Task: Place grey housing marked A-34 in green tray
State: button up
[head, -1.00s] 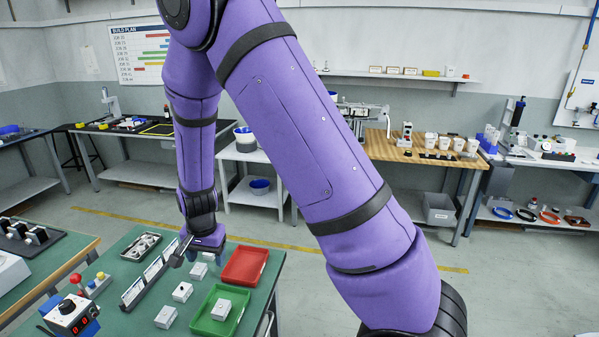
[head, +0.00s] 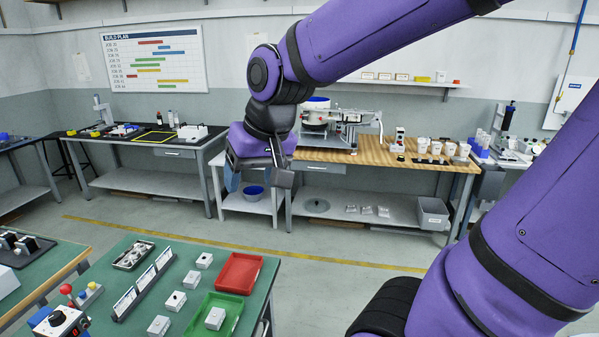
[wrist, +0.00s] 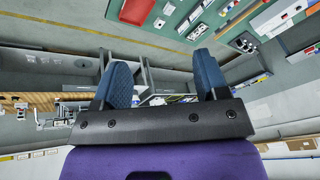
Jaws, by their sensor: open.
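The green tray (head: 232,304) lies near the front right of the green table, with one grey housing (head: 215,318) in it. Several more grey housings stand to its left, such as one (head: 176,301) in the middle and one (head: 159,326) at the front. Their markings are too small to read, so I cannot tell which is A-34. My gripper (head: 262,182) is raised well above and behind the table, away from the housings. In the wrist view its blue fingers (wrist: 163,85) stand apart with nothing between them.
A red tray (head: 240,273) lies behind the green tray. A rack with white cards (head: 143,285) and a parts tray (head: 133,255) are on the table's left. A control box (head: 62,322) stands at the front left. The floor behind the table is clear.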

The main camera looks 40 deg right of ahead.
jog(key=s+d+r+n+t+h, duration=0.1)
jog(key=s+d+r+n, duration=0.1)
jog(key=s, duration=0.7)
jog(key=shift+s+r, duration=0.3)
jog(key=shift+r, duration=0.3)
dwell(0.3)
